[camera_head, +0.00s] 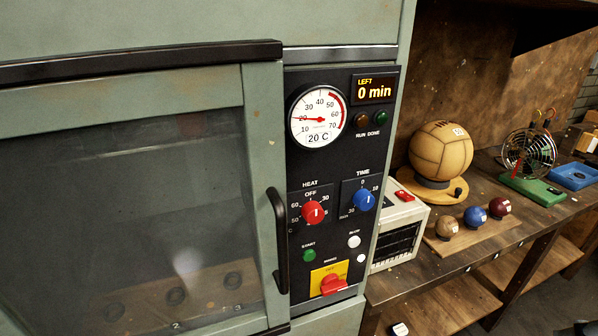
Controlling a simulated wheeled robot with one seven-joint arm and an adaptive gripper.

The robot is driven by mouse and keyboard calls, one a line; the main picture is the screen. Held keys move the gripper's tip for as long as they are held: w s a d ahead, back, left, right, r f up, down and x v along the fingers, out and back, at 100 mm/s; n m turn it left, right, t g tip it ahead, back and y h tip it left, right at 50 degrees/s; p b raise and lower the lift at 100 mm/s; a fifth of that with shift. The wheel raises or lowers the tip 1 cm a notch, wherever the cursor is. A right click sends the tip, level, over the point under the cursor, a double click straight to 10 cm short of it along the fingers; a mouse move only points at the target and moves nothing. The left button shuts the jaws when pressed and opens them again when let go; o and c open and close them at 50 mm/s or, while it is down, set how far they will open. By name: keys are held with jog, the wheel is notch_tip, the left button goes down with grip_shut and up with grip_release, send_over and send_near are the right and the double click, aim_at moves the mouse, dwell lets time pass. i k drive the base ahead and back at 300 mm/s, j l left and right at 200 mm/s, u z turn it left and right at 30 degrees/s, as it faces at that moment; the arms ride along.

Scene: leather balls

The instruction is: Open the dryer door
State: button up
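The dryer door (255,150) is a grey-green frame with a large dark glass window (130,220), filling the left of the head view. It looks shut against the dryer body. A black vertical bar handle (279,240) is on the door's right edge, beside the control panel. Through the glass I see a shelf with several round dark openings or rings. The black panel (340,165) has a dial reading about 20 C, a display showing "LEFT 0 min", a red heat knob (313,212) and a blue time knob (364,200). My gripper is not in view.
A red switch (334,285) on a yellow plate is low on the panel, close to the handle. To the right, a wooden bench (470,215) holds a large tan ball (440,150), a white heater box (400,235), several small balls and a fan (528,152).

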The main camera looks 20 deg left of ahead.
aim_at(257, 86)
jog(key=u, duration=1.55)
jog(key=j+u, duration=0.1)
jog(key=k+j+z, duration=0.25)
jog(key=j, duration=0.25)
